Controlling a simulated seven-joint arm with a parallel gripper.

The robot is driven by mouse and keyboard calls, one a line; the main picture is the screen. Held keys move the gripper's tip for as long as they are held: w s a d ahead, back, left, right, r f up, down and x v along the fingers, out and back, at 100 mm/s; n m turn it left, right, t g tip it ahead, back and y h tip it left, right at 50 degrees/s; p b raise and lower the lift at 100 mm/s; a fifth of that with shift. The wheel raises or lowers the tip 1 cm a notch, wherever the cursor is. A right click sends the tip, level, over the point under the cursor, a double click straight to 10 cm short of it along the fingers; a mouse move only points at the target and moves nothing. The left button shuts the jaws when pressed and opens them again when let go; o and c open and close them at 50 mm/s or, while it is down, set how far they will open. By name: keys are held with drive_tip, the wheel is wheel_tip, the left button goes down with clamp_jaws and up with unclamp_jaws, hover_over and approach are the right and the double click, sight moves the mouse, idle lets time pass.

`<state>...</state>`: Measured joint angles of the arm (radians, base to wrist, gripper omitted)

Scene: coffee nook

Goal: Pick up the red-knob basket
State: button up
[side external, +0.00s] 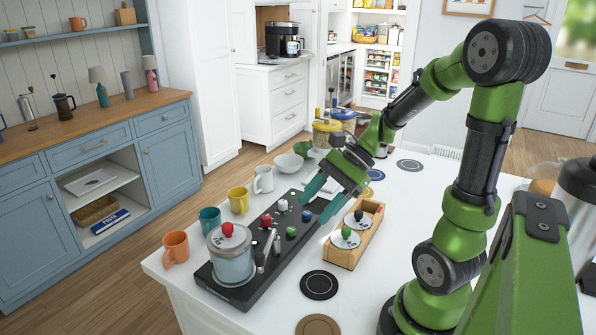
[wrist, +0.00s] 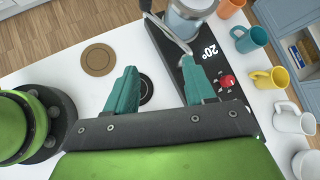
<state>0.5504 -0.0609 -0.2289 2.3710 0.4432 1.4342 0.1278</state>
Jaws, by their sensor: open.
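A round glass-sided pot (side external: 232,267) with a pale lid and a red knob (side external: 228,229) stands at the near end of the long black base (side external: 228,291). A second red knob (side external: 266,219) sits farther along the base; it also shows in the wrist view (wrist: 227,82). I cannot tell which red knob belongs to the basket. My gripper (side external: 321,200) is open and empty above the far part of the base, apart from both red knobs. In the wrist view its fingers (wrist: 158,68) point toward the base and the pot (wrist: 188,18) at the top edge.
A wooden box (side external: 345,258) holding lids with black and green knobs stands right of the base. Mugs, including an orange one (side external: 176,248) and a yellow one (side external: 239,199), line its left side. A black coaster (side external: 319,285) and brown coaster (side external: 318,325) lie on the white counter.

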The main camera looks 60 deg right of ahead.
drive_tip(key=w+d+r+m+t+y, duration=0.1)
drive_tip(key=w+d+m+t, duration=0.1)
drive_tip(key=m, duration=0.1)
drive_tip(key=m+t+y, duration=0.1)
drive_tip(key=m+y, duration=0.1)
approach(232, 224)
drive_tip(key=x, duration=0.9)
clamp_jaws()
drive_tip(key=shift+t, duration=0.3)
